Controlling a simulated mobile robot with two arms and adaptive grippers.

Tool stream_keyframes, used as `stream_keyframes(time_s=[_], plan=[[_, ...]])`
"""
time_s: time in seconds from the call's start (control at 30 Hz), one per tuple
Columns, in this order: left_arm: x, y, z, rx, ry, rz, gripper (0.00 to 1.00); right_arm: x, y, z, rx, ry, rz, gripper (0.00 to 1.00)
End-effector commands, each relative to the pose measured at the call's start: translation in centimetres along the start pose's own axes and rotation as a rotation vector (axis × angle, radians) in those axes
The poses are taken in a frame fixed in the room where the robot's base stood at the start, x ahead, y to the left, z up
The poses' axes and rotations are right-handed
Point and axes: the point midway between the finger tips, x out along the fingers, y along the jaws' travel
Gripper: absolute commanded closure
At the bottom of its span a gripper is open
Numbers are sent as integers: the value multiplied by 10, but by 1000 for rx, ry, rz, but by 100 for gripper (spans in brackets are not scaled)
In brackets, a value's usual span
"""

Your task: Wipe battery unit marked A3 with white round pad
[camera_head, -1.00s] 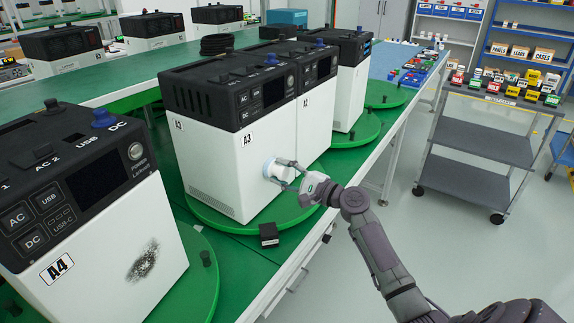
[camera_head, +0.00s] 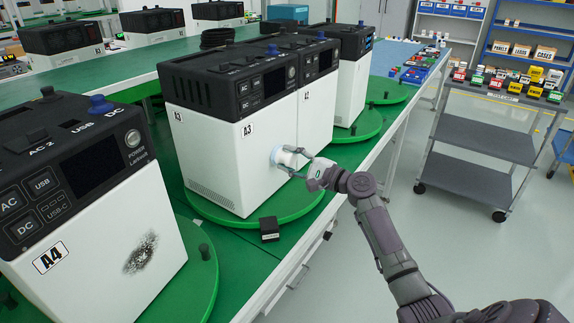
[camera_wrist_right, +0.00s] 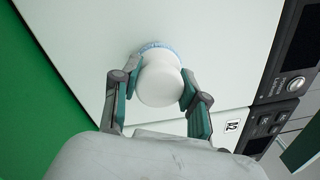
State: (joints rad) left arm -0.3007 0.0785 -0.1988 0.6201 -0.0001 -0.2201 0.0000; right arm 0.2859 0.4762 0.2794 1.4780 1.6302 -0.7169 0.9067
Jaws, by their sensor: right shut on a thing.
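The battery unit marked A3 (camera_head: 218,150) is a white box with a black top, standing on a green turntable (camera_head: 235,222). The white round pad (camera_head: 287,156) is at its white front face, below and right of the A3 label. My right gripper (camera_head: 298,160) is shut on the pad's white knob (camera_wrist_right: 160,80). In the right wrist view the pad's bluish rim (camera_wrist_right: 155,46) lies at the white face and looks to touch it. No dark smudge shows on the visible part of A3's face; the part behind the pad is hidden. My left gripper is not in view.
Unit A4 (camera_head: 90,250) at the left has a dark smudge (camera_head: 141,253) on its front. Unit A2 (camera_head: 318,112) stands against A3's right side. A small black block (camera_head: 269,229) lies by the turntable's front edge. A grey cart (camera_head: 480,140) stands at the right over open floor.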

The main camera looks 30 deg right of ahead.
Motion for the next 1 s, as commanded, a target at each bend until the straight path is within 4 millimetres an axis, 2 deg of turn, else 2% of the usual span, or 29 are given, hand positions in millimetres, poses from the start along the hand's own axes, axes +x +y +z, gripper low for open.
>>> stream_keyframes(time_s=[0.2, 0.47, 0.8, 1.0], plan=[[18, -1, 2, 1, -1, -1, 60, 2, -7, -19, -1, 1, -2, 94], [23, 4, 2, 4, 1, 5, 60, 3, -12, -27, 0, 0, -2, 94], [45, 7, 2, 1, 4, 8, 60, 2, -23, -52, -1, 0, -3, 94], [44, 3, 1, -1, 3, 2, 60, 1, -27, -53, 0, -1, -1, 94]])
